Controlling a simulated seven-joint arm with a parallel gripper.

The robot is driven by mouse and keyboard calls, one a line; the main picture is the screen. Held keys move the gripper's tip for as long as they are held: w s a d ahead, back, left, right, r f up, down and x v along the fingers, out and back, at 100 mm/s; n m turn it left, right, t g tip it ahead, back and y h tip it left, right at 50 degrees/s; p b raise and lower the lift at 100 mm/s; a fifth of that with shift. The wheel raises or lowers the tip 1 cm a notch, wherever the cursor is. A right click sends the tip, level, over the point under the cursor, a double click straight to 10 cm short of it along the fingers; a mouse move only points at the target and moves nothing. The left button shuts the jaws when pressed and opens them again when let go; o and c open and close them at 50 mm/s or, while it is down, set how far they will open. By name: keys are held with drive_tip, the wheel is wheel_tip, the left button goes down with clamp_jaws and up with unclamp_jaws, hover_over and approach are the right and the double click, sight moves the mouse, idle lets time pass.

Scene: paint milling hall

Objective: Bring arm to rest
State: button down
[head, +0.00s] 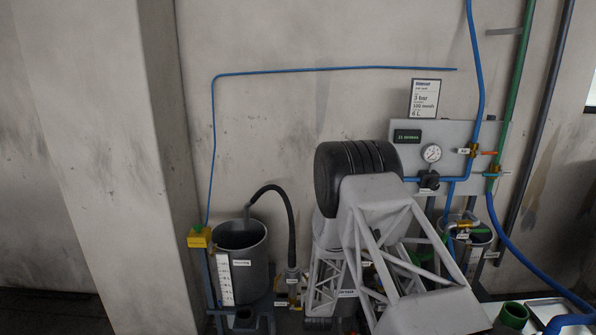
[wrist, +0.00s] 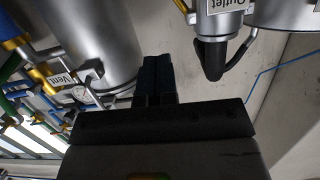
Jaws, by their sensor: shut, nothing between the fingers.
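My gripper (wrist: 155,78) shows in the wrist view, its dark fingers together and empty. The fingers point toward a grey metal cylinder (wrist: 95,40) and the pale wall. Whether they touch anything cannot be told, but I see no contact. In the head view my arm stands folded in the middle foreground, in front of the wall equipment, and hides part of it. My gripper itself cannot be made out in that view.
A grey open vessel (head: 240,262) with a black hose (head: 290,225) stands left of my arm. A panel with a gauge (head: 431,153) and blue pipes is on the right. A green cup (head: 514,316) is at lower right. The wrist view shows an outlet spout (wrist: 210,60) close by.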

drive_tip(key=s+d+r+g, duration=0.2)
drive_tip(key=r, duration=0.7)
drive_tip(key=s+d+r+g, duration=0.1)
drive_tip(key=s+r, duration=0.1)
drive_tip(key=r, duration=0.7)
drive_tip(key=s+d+r+g, duration=0.3)
drive_tip(key=s+d+r, duration=0.1)
drive_tip(key=s+r, duration=0.9)
drive_tip(key=s+d+r+g, duration=0.2)
drive_tip(key=s+r, duration=0.2)
drive_tip(key=s, duration=0.9)
drive_tip(key=s+d+r+g, duration=0.1)
drive_tip(key=s+r, duration=0.4)
drive_tip(key=s, duration=0.8)
drive_tip(key=s+d+r+g, duration=0.2)
drive_tip(key=s+r+g, duration=0.1)
drive_tip(key=s, duration=1)
drive_tip(key=shift+s+d+r+g, duration=0.25)
drive_tip(key=shift+d+r+g, duration=0.15)
drive_tip(key=shift+r, duration=0.45)
